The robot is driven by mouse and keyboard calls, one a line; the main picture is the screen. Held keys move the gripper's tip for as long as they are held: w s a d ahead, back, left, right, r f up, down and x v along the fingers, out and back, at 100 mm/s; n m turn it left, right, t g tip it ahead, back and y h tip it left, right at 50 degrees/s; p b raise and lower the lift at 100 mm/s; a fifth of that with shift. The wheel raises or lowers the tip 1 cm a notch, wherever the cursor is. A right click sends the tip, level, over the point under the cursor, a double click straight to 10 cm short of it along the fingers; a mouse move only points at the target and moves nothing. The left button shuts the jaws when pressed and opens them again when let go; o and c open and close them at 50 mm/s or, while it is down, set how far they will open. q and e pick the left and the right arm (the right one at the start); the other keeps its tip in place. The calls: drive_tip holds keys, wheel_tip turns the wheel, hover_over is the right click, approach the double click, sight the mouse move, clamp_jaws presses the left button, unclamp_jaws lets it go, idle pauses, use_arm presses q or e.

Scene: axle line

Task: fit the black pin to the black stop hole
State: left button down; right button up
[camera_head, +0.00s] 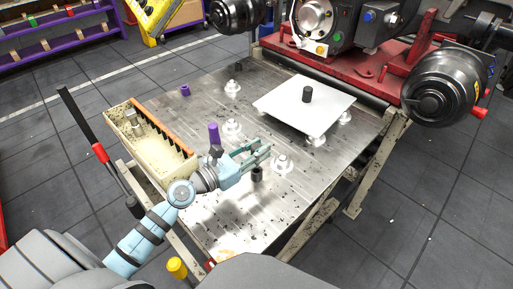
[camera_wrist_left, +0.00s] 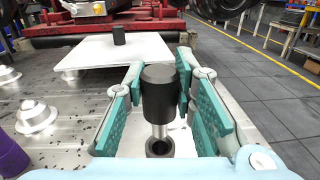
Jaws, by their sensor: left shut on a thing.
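My left gripper (camera_head: 258,153) reaches over the metal table from the left. In the left wrist view its teal fingers (camera_wrist_left: 158,95) are shut on the black pin (camera_wrist_left: 160,88), which has a wide black head and a thin silver shank pointing down. A dark ring with a round hole (camera_wrist_left: 160,148) lies below the shank; I cannot tell whether the tip is inside it. In the head view a dark cylinder (camera_head: 257,174) shows just under the fingers. A small dark round piece (camera_head: 238,67) sits at the table's far edge. My right gripper is out of view.
A purple pin (camera_head: 214,134) stands beside my left gripper, and a purple ring (camera_head: 185,90) lies farther back. A white plate (camera_head: 275,105) carries a black cylinder (camera_head: 307,94). Several silver flanged posts (camera_head: 282,163) stand on the table (camera_head: 225,210). A beige bin (camera_head: 165,160) stands left.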

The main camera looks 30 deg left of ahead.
use_arm(q)
drive_tip(key=shift+f, duration=0.2)
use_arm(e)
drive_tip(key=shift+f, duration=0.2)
use_arm(q)
drive_tip(key=shift+f, duration=0.15)
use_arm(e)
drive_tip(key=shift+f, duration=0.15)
use_arm(q)
drive_tip(key=shift+f+b, duration=2.15)
drive_tip(key=shift+f, duration=0.1)
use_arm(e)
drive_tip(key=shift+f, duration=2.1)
use_arm(q)
drive_tip(key=c, duration=1.2)
unclamp_jaws()
drive_tip(key=shift+c, duration=0.2)
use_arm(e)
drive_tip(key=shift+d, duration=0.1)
